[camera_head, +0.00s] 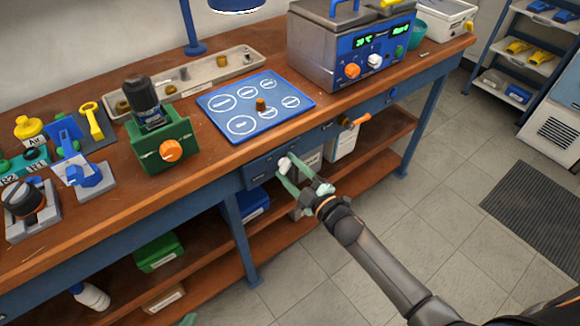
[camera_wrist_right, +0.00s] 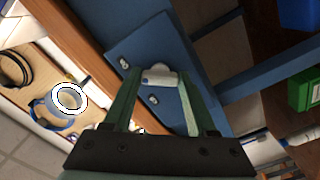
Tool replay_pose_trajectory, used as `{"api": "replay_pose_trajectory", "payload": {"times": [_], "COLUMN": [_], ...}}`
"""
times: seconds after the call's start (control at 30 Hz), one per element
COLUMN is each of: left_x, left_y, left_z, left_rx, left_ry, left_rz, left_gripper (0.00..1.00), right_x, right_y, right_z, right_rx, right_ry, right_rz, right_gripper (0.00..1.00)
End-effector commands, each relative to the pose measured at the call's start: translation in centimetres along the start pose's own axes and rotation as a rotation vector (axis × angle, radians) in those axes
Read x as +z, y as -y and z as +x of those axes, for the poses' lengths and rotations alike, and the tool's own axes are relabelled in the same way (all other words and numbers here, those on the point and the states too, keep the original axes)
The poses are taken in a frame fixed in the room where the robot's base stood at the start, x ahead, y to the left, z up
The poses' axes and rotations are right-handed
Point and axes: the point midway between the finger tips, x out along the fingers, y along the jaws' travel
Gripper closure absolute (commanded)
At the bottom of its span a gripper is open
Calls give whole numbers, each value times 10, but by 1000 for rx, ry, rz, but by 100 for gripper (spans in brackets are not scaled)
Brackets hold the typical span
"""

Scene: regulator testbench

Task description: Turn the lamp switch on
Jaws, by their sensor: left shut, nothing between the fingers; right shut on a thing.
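A blue desk lamp (camera_head: 237,5) hangs at the top edge in the head view, its blue stand (camera_head: 192,28) at the back of the bench. My right gripper (camera_head: 289,170) is at the blue panel (camera_head: 262,170) under the bench's front edge. In the right wrist view the gripper (camera_wrist_right: 160,80) is shut on a small white piece (camera_wrist_right: 158,76) in front of that panel. Whether this piece is the lamp switch I cannot tell. Two small silver fittings show on the panel. Only a teal sliver of my left gripper (camera_head: 188,319) shows at the bottom edge, apart from the bench.
A green box with an orange knob (camera_head: 170,149), a blue mat with white circles (camera_head: 250,118) and a grey bath with dials (camera_head: 345,50) stand on the bench. An orange-handled item (camera_head: 355,120) is right of my gripper. The floor in front is clear.

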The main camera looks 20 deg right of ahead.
Motion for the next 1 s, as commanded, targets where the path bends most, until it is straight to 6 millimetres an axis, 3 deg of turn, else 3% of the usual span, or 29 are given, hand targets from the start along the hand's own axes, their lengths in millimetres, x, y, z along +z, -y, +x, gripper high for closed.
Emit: {"api": "replay_pose_trajectory", "payload": {"times": [0.67, 0.7, 0.93, 1.0], "left_x": [1, 1, 0, 0], "left_y": [-1, -1, -1, -1], "left_z": [-2, -2, -2, -2], "left_rx": [0, 0, 1, 1], "left_ry": [3, 3, 2, 2], "left_rz": [-3, -3, -3, -3], "left_gripper": [100, 100, 100, 100], "right_x": [0, 0, 0, 0], "right_y": [1, 1, 0, 0], "right_z": [0, 0, 0, 0], "right_rx": [-1, -1, -1, -1], "right_ry": [0, 0, 0, 0], "right_rz": [61, 60, 58, 57], "right_gripper": [98, 38, 12, 12]}}
